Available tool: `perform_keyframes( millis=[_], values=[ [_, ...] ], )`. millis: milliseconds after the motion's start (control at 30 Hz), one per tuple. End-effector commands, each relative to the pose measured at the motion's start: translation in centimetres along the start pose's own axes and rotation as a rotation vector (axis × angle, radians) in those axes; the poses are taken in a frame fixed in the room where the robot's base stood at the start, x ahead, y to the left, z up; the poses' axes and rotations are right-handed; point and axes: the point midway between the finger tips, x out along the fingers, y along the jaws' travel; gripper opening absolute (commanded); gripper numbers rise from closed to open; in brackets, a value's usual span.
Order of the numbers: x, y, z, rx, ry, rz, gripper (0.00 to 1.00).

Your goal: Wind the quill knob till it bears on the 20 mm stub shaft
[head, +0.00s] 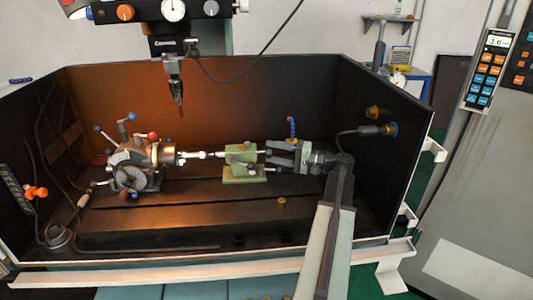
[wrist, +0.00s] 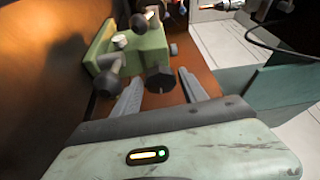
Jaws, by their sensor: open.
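The green tailstock (head: 240,172) stands on the dark machine bed and also shows in the wrist view (wrist: 150,44). A dark, lobed knob (wrist: 160,79), which looks like the quill knob, faces me on its near end. My gripper (head: 271,155) comes in from the right. In the wrist view its open fingers (wrist: 160,88) lie on either side of the knob, with gaps visible. The bright stub shaft (head: 196,155) runs from the indexing chuck (head: 135,165) towards the tailstock. I cannot tell whether the quill touches it.
Dark knobbed levers (wrist: 107,82) stick out of the tailstock, close to my left finger. A machine head with a pointed tool (head: 176,90) hangs above, behind the chuck. A dark enclosure wall (head: 385,140) stands at the right. The front bed is mostly clear.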

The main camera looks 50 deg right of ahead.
Motion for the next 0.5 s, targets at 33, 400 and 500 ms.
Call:
perform_keyframes(
  millis=[33,400,500],
  values=[
    [0.7,0.0,0.1,0.0,-0.002,0.0,0.5],
    [2.0,0.0,0.0,0.0,0.0,0.001,0.5],
    [2.0,0.0,0.0,0.0,-0.001,0.001,0.28]
  ],
)
